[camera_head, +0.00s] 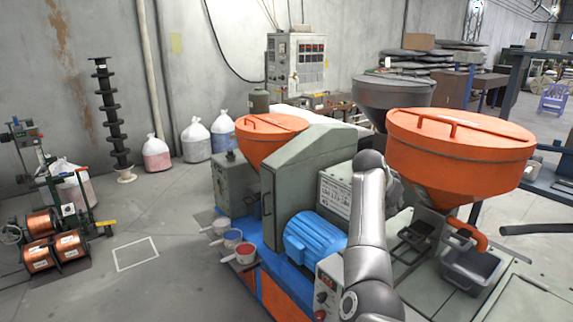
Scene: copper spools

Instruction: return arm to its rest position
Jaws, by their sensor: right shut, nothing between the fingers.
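My right arm (368,240) rises from the bottom edge, right of centre, and bends at a grey elbow. My left arm and left gripper are out of view.
A green machine (315,160) with a blue motor (315,238) and an orange hopper (455,150) stands close around the arm. Copper spools (40,255) sit on a rack at the left. The floor between rack and machine is mostly clear.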

